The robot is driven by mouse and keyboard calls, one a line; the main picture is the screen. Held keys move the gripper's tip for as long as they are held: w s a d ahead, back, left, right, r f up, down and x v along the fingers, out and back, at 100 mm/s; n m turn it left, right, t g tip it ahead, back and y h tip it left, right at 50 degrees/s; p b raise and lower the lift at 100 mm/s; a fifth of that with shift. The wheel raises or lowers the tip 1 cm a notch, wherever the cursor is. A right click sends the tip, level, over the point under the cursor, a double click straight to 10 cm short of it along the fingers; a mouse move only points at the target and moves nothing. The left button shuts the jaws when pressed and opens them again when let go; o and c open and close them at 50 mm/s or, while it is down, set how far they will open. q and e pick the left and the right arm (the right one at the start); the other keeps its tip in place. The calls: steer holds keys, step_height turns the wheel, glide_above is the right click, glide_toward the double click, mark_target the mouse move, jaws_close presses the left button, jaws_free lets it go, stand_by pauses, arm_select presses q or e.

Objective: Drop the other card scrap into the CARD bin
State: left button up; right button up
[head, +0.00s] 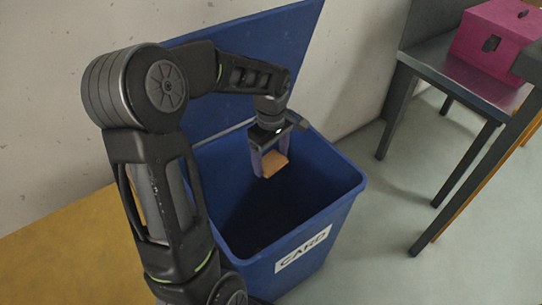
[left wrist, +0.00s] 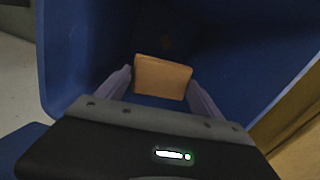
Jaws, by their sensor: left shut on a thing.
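The blue CARD bin (head: 345,187) stands open against the wall, its lid (head: 290,45) raised behind it and a white CARD label on its front. My left gripper (head: 269,171) reaches over the bin's mouth, fingers pointing down. It is shut on a tan card scrap (head: 274,164), held over the bin's opening. In the left wrist view the scrap (left wrist: 162,78) sits between the two purple-grey fingers, with the bin's dark blue inside (left wrist: 225,50) beyond it. A faint brownish patch shows deep in the bin, too dark to identify. My right gripper is not in view.
A metal table (head: 450,68) stands at the right, with a magenta box (head: 492,45) on it. A yellow surface (head: 60,250) lies at the lower left, beside the bin. Grey floor (head: 400,195) is clear between bin and table.

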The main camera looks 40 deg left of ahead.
mark_target(271, 160)
arm_select(q)
steer(key=o, duration=1.4)
steer(key=shift+c, duration=0.2)
step_height(271, 160, up, 7)
steer(key=shift+f+p, duration=0.1)
steer(key=shift+p, duration=0.8)
steer(key=shift+r, duration=0.5)
